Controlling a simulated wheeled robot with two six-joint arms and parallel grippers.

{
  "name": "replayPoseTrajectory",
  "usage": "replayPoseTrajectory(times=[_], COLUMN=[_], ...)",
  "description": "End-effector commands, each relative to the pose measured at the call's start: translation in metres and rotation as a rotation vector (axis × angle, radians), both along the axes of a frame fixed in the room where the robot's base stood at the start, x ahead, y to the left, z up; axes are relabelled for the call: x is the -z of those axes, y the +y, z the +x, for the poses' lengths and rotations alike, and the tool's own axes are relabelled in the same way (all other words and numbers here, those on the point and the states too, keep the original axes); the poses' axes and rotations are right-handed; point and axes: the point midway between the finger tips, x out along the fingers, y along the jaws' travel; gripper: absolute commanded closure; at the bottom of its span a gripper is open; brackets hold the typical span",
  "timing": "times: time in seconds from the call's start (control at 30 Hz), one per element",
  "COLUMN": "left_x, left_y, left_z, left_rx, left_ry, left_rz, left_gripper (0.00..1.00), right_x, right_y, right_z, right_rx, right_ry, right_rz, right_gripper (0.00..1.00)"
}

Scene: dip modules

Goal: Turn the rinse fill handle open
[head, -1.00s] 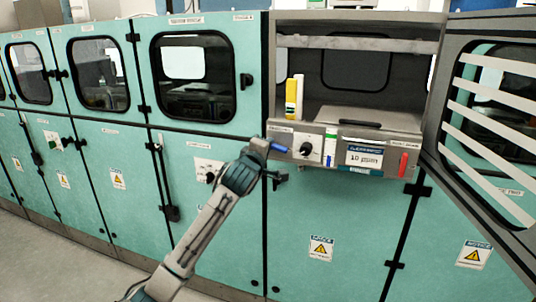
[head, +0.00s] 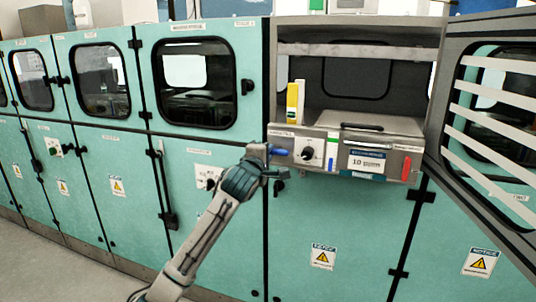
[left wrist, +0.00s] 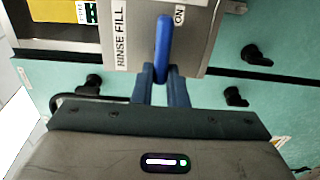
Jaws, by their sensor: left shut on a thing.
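The blue rinse fill handle (head: 279,152) is at the left end of the grey control panel (head: 330,165) and lies roughly level in the head view. In the left wrist view the handle (left wrist: 163,48) stands between a RINSE FILL label (left wrist: 119,38) and an ON label (left wrist: 179,15). My left gripper (head: 270,160) is at the handle. In the left wrist view the fingers of my left gripper (left wrist: 161,78) are shut on the handle's near end, one on each side. My right gripper is not in view.
Beside the handle are a black knob (head: 307,153) and a red handle (head: 407,167) farther right. A yellow-and-white block (head: 295,102) stands above the panel. The louvred door (head: 490,130) is swung open at right. Black latches (left wrist: 236,97) stick out of the teal cabinet below.

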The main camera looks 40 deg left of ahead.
Motion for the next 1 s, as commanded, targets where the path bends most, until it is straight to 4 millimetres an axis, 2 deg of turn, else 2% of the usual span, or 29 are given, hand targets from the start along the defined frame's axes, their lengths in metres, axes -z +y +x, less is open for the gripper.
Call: replayPoseTrajectory(times=[0.03, 0.13, 0.4, 0.53, 0.67, 0.8, 1.0], left_x=[0.001, 0.001, 0.001, 0.002, 0.003, 0.004, 0.003], left_y=[0.0, 0.0, 0.0, -0.002, -0.007, -0.015, -0.024], left_z=[0.0, 0.0, 0.0, -0.008, -0.026, -0.052, -0.085], left_rx=[0.0, 0.0, 0.0, 0.0, 0.001, 0.001, 0.001], left_ry=[0.002, 0.002, 0.001, 0.0, 0.001, 0.0, 0.002], left_rz=[-0.003, -0.002, 0.0, 0.001, 0.003, 0.005, 0.004], left_gripper=[0.83, 0.65, 0.65, 0.65, 0.65, 0.65, 0.65], right_x=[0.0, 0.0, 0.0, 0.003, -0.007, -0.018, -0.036], right_y=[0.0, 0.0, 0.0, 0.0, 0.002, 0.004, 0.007], right_z=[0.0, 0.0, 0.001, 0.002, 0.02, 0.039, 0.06], right_rx=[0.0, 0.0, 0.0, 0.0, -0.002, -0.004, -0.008], right_ry=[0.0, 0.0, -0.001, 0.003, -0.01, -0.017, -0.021], right_rz=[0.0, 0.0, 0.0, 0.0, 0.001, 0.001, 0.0], right_gripper=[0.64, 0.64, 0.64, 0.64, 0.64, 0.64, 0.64])
